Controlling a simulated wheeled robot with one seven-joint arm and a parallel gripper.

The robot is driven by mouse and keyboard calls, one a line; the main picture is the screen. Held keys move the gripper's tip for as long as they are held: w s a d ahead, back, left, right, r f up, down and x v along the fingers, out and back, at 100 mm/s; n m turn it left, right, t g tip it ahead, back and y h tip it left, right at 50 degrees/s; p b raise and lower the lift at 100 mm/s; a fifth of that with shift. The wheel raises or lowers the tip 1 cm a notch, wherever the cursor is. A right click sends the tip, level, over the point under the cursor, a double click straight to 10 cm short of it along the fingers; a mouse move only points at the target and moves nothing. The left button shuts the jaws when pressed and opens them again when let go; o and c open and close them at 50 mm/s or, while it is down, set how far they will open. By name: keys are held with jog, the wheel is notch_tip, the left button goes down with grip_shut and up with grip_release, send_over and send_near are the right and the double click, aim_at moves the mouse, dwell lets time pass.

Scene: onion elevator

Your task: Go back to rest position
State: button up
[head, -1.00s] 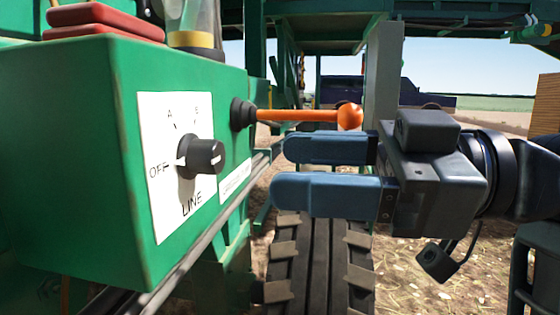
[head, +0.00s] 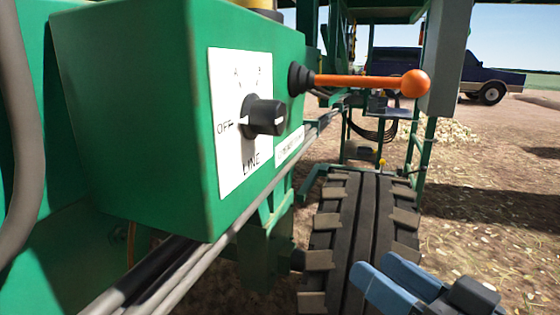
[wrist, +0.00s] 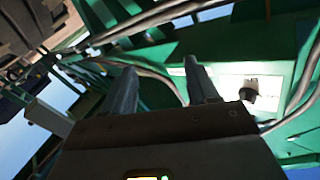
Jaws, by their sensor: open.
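My gripper (head: 382,280) is at the bottom right of the head view, partly cut off by the frame edge. Its blue fingers are apart with nothing between them. It is below and to the right of the green control box (head: 150,120), in front of the tyre, touching neither as far as I can see. In the wrist view the two fingers (wrist: 160,88) stand apart and empty, with the black knob (wrist: 249,90) beyond the right one. In the head view the same knob (head: 265,117) sits on a white LINE panel (head: 232,165), its white mark toward OFF.
An orange lever (head: 360,81) with a ball end sticks out right from the box. Below are a large tyre (head: 345,230) and metal rails (head: 215,240). A green post stands behind. A dark blue pickup (head: 490,78) is far off. Open ground lies at right.

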jog(key=s+d+f+m+h, duration=0.3)
jog(key=s+d+f+h, duration=0.15)
jog(key=s+f, duration=0.6)
jog(key=s+d+f+m+h, duration=0.2)
jog(key=s+d+f+h, duration=0.35)
jog(key=s, duration=0.75)
jog(key=s+a+n, duration=0.1)
jog(key=s+n, duration=0.1)
jog(key=s, duration=0.6)
notch_tip(320, 180, up, 15)
jog(key=p, duration=1.5)
jog(key=shift+w, duration=0.2)
jog(key=shift+a, duration=0.1)
